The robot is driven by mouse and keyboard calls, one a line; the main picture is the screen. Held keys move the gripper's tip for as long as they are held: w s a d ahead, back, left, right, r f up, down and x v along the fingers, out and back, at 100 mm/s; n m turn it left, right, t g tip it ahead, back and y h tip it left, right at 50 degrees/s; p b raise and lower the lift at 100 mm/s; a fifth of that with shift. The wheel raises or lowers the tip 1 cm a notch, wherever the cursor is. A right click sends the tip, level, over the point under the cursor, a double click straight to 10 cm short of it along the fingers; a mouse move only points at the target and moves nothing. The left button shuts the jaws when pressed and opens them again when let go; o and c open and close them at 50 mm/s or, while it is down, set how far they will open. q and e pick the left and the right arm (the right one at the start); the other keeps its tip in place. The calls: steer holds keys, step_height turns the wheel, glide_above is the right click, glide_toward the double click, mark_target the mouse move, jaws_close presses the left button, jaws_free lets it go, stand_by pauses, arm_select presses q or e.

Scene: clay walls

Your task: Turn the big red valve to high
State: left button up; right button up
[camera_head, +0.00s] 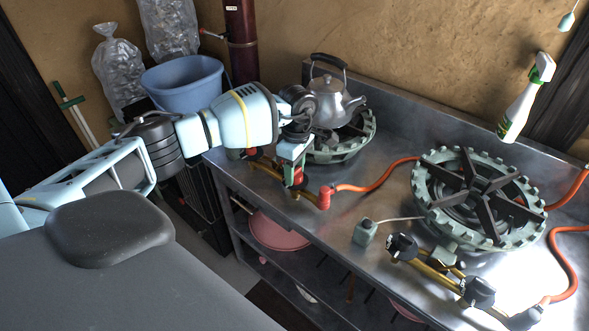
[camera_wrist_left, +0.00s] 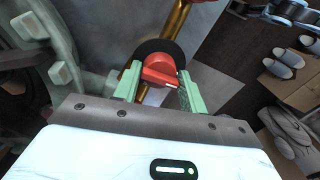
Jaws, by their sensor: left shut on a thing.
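The big red valve (camera_wrist_left: 160,74) shows in the left wrist view as a red knob on a black round base, on a brass pipe. My left gripper (camera_wrist_left: 155,88) has its two pale green fingers on either side of the red knob and is shut on it. In the head view the left gripper (camera_head: 293,172) reaches down at the front of the left burner, and a bit of the red valve (camera_head: 298,177) shows by its fingers. The knob's markings are too small to read. My right gripper is in neither view.
A kettle (camera_head: 327,99) stands on the left burner (camera_head: 345,150), close behind my gripper. The right burner (camera_head: 478,198) has black valves (camera_head: 402,246) in front. An orange hose (camera_head: 378,178) crosses the steel counter (camera_head: 335,215). A blue tub (camera_head: 183,84) stands left of the counter.

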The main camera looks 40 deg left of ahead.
mark_target(297, 169)
arm_select(q)
steer(key=shift+w+r, duration=0.1)
steer(key=shift+w, duration=0.05)
steer(key=o, duration=0.9)
steer(key=shift+w+r, duration=0.15)
steer(key=shift+r, duration=1.8)
steer(key=shift+w+r, duration=0.15)
steer(key=shift+r, duration=1.75)
